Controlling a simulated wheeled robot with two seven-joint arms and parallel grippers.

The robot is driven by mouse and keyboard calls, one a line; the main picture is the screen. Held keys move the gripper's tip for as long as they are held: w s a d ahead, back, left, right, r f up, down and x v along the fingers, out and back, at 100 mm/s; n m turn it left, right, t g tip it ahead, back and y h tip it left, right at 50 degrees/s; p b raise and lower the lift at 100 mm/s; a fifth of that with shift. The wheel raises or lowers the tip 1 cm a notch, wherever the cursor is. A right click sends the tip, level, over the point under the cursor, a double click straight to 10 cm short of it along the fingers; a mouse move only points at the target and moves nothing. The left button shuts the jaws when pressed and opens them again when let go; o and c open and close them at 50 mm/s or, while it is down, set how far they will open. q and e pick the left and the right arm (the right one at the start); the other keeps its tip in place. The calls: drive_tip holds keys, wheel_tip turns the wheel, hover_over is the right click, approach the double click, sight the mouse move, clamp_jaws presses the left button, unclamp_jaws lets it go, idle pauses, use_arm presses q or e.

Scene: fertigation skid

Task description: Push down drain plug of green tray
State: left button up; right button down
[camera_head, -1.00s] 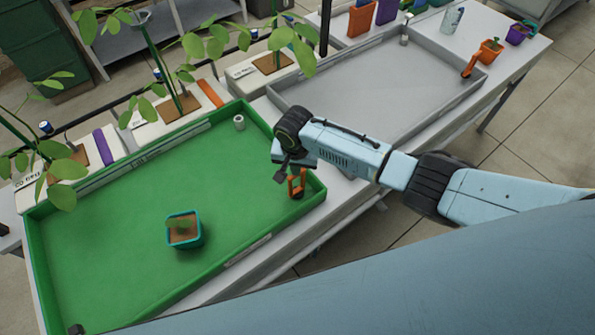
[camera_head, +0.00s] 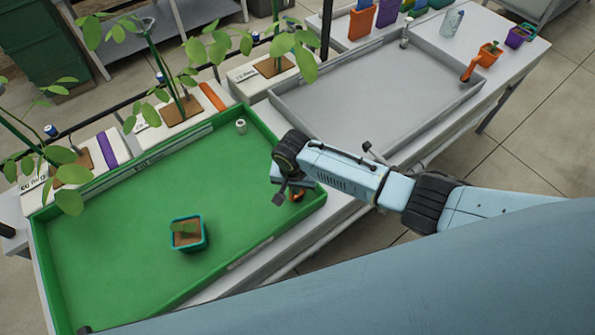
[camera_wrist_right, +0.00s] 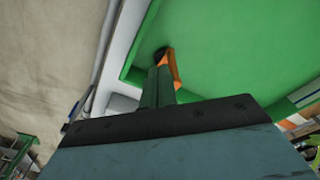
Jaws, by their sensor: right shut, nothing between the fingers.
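The green tray (camera_head: 120,235) lies on the bench in the head view. Its orange drain plug (camera_head: 297,196) is in the tray's right corner and shows only partly beside my right gripper (camera_head: 282,190). In the right wrist view the plug's orange part (camera_wrist_right: 172,66) and a dark round end stand close against the fingers of my right gripper (camera_wrist_right: 156,82). The gripper is shut and holds nothing. I cannot tell whether it touches the plug or how deep the plug sits. My left gripper is not in view.
A teal pot (camera_head: 187,233) with a seedling stands on the green tray floor, and a white cylinder (camera_head: 240,126) stands near the far wall. A grey tray (camera_head: 375,95) with a similar orange fitting (camera_head: 470,69) lies beyond. Potted plants line the back edge.

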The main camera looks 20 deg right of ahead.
wheel_tip(320, 180, up, 13)
drive_tip(key=shift+s+a+r, duration=0.2)
drive_tip(key=shift+s+a, duration=0.1)
drive_tip(key=shift+s, duration=0.15)
idle(0.6)
